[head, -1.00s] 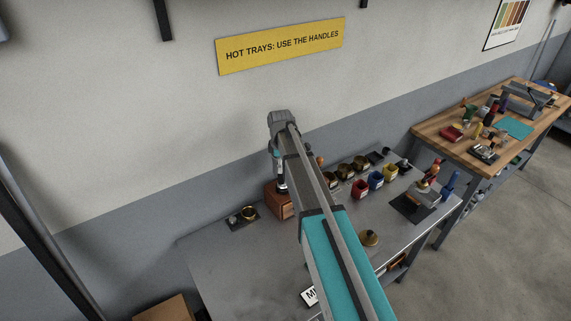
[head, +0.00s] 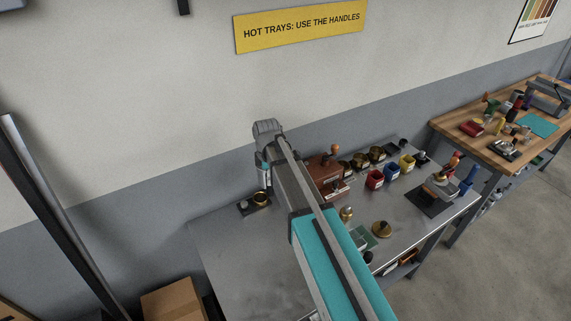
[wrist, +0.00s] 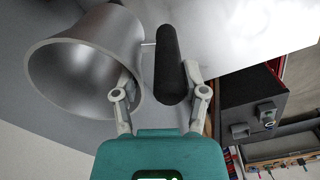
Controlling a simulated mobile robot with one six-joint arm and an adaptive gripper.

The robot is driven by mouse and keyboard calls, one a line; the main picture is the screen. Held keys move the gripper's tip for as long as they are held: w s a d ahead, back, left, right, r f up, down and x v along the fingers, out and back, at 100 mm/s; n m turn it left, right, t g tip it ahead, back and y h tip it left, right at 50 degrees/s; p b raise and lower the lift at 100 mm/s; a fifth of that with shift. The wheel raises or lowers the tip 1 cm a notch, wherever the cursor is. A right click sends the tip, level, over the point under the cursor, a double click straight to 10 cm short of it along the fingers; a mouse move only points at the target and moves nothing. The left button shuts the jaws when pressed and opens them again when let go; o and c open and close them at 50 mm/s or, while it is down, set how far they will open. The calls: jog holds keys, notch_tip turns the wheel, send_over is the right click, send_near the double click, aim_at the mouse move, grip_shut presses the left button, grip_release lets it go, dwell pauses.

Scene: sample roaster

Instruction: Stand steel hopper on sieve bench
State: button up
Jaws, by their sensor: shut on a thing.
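The steel hopper (wrist: 78,75) is a shiny flared metal cup in the wrist view, its wide mouth facing the lower left. A black handle (wrist: 168,60) on a thin rod sticks out from its side. My gripper (wrist: 166,78) is shut on that handle, one finger on each side. In the head view my gripper (head: 264,172) is at the far end of my arm, above the back left of a grey metal bench (head: 245,265). The hopper is hidden there behind my arm. I cannot tell whether this is the sieve bench.
A dark mat with a brass ring (head: 260,199) lies near my gripper. A red-brown grinder (head: 326,172) and several coloured cups (head: 375,179) stand to the right. The bench's left front is bare. A wooden bench (head: 470,148) is at the right, a cardboard box (head: 172,302) at lower left.

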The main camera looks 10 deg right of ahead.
jog(key=s+a+f+n+b, duration=0.3)
jog(key=s+a+f, duration=0.1)
jog(key=s+a, duration=0.4)
jog(key=shift+s+a, duration=0.2)
jog(key=shift+s, duration=0.9)
